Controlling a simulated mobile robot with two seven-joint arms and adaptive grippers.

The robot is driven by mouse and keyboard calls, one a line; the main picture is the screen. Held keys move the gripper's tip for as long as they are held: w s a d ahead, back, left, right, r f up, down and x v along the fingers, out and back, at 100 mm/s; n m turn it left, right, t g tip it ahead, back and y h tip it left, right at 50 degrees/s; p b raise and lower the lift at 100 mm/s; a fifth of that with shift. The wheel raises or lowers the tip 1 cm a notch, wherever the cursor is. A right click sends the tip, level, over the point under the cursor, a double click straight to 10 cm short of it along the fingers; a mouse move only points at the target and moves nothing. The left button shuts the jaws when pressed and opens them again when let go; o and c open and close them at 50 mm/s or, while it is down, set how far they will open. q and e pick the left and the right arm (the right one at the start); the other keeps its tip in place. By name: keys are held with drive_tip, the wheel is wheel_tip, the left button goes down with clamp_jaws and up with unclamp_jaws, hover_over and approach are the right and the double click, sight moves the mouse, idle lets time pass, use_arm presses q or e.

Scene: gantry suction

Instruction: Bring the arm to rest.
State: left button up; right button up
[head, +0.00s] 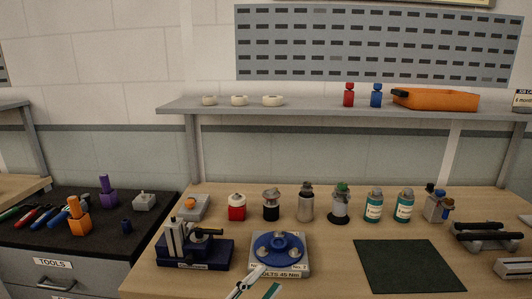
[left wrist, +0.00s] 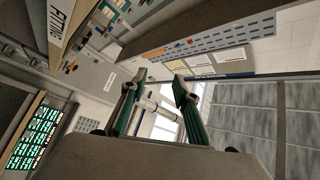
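My left gripper (head: 262,284) shows at the bottom edge of the head view, in front of the blue round fixture on its grey plate. Only its finger ends show there; the arm behind is cut off. In the left wrist view the left gripper (left wrist: 157,88) has its two dark green fingers apart, with a clear gap between them. A pale cylindrical shape shows through the gap; I cannot tell what it is, and neither finger appears to grip it. My right gripper is in neither view.
The wooden bench holds the blue fixture (head: 279,247), a dark blue device (head: 195,252), several jars and bottles, and a dark green mat (head: 408,267). A shelf (head: 330,107) with an orange tray (head: 436,99) runs above. A black-topped tool cabinet (head: 70,240) stands left.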

use_arm(q)
drive_tip(key=s+a+f+n+y, duration=0.1)
drive_tip(key=a+f+n+y, duration=0.35)
drive_tip(key=f, duration=0.35)
drive_tip(key=s+a+f+n+y, duration=0.25)
drive_tip(key=a+f+n, duration=0.25)
drive_tip(key=f, duration=0.3)
drive_tip(key=s+a+f+n+g+y, duration=0.2)
drive_tip(key=s+a+f, duration=0.3)
drive_tip(key=f, duration=0.3)
drive_tip(key=s+a+f+n+g+y, duration=0.3)
drive_tip(key=s+a+f, duration=0.2)
drive_tip(key=s+f, duration=0.2)
drive_tip(key=shift+s+f+n, duration=0.35)
drive_tip(key=shift+f, duration=0.4)
